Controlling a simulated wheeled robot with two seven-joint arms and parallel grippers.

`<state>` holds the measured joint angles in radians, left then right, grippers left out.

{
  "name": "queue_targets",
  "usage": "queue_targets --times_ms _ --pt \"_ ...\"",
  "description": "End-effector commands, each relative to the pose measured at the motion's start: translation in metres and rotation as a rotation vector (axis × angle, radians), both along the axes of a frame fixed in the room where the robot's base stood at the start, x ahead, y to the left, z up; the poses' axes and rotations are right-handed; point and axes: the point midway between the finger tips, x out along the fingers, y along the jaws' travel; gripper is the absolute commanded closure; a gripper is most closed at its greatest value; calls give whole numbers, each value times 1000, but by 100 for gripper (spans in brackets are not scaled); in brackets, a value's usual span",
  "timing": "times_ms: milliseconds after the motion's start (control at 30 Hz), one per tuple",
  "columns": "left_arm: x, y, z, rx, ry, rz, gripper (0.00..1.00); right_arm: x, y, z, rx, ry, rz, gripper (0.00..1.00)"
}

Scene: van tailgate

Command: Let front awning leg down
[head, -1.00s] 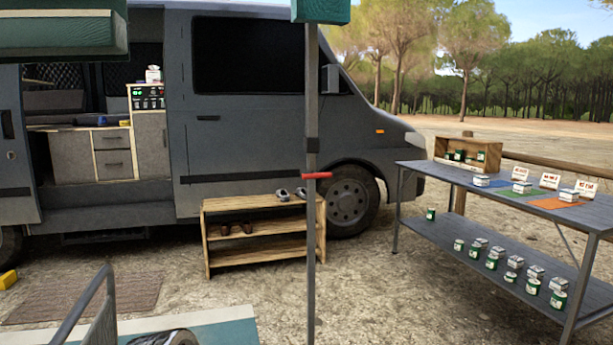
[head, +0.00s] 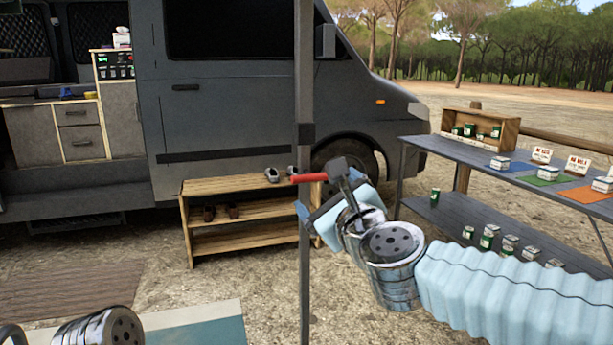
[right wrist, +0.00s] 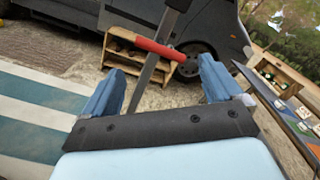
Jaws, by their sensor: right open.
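The front awning leg (head: 305,90) is a grey upright pole standing in front of the van. My right gripper (head: 318,213) is beside the pole, just below the lever. In the right wrist view my gripper (right wrist: 160,88) has its blue fingers wide apart, with the leg (right wrist: 148,80) and red lever (right wrist: 160,49) beyond and between them; it holds nothing. At the lower left of the head view part of my left arm shows, but its gripper is out of frame.
A wooden shoe rack (head: 245,186) with shoes stands behind the leg, before the grey van (head: 230,125). A metal table (head: 480,163) with cans and boxes stands at the right. A striped mat (head: 195,330) lies at the lower left.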

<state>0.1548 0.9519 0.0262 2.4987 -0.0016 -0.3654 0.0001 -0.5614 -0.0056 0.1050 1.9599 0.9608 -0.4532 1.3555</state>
Motion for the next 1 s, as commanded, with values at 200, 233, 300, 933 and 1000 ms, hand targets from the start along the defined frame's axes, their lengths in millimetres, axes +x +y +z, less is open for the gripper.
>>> queue_targets --times_ms 200,233,300,933,1000 --pt "-1 -1 6 -2 1 -3 28 50 17 -1 -6 3 0 7" --pt "-1 -2 7 -2 1 -3 28 57 19 -1 -6 2 0 7" --pt "-1 -2 9 -2 2 -3 28 71 24 0 -6 2 0 7" --pt "-1 -2 15 -3 1 -4 28 110 35 -2 -6 0 0 9" --pt "-1 -2 15 -3 1 -4 28 110 35 -2 -6 0 0 20"
